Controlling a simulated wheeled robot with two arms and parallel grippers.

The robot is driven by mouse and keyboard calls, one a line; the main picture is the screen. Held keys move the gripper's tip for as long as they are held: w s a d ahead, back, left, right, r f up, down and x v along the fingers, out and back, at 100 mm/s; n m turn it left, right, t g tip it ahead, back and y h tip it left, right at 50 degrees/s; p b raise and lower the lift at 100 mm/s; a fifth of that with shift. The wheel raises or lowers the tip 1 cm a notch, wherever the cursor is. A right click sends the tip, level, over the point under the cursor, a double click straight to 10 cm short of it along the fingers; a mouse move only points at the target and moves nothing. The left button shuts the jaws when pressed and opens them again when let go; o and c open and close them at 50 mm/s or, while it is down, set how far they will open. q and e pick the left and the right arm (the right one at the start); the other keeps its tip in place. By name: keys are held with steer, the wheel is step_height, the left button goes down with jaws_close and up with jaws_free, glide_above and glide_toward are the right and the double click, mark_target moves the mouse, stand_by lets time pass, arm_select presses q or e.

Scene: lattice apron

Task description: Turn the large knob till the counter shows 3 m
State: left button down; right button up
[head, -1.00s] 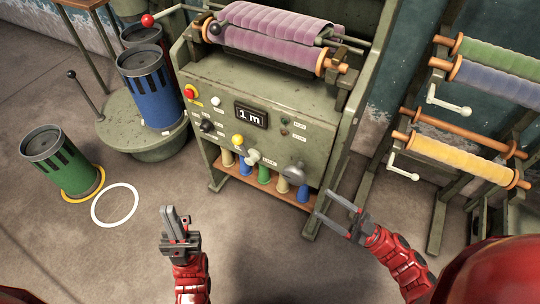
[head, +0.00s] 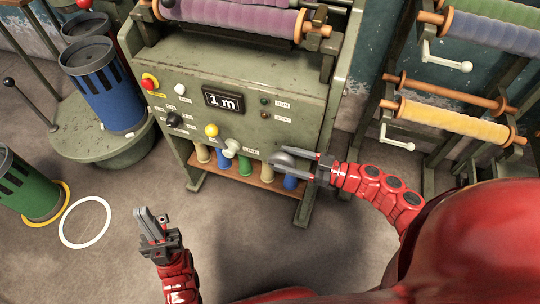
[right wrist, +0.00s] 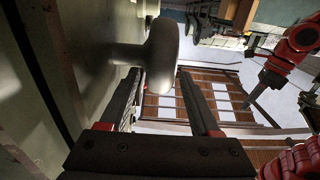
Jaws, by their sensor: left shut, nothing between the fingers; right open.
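The counter (head: 223,101) on the green machine's front panel reads "1 m". The large grey knob (head: 281,158) is at the panel's lower right. My right gripper (head: 290,160) is open with its fingertips at the knob. In the right wrist view the knob (right wrist: 160,52) stands out from the panel just by the tips of the open fingers (right wrist: 160,80); I cannot tell whether they touch it. My left gripper (head: 148,214) is shut and empty, low over the floor, away from the machine.
The panel (head: 275,80) also has a red button (head: 149,82), a black knob (head: 174,120), a yellow knob (head: 211,130) and a small pale handle (head: 234,146). Coloured cones stand on the shelf (head: 259,183) below. A rack with fabric rolls (head: 450,121) is at right. Bins stand left.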

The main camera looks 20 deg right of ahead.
mark_target(271, 154)
steer(key=x, duration=0.5)
steer(key=shift+b, duration=0.35)
jaws_close()
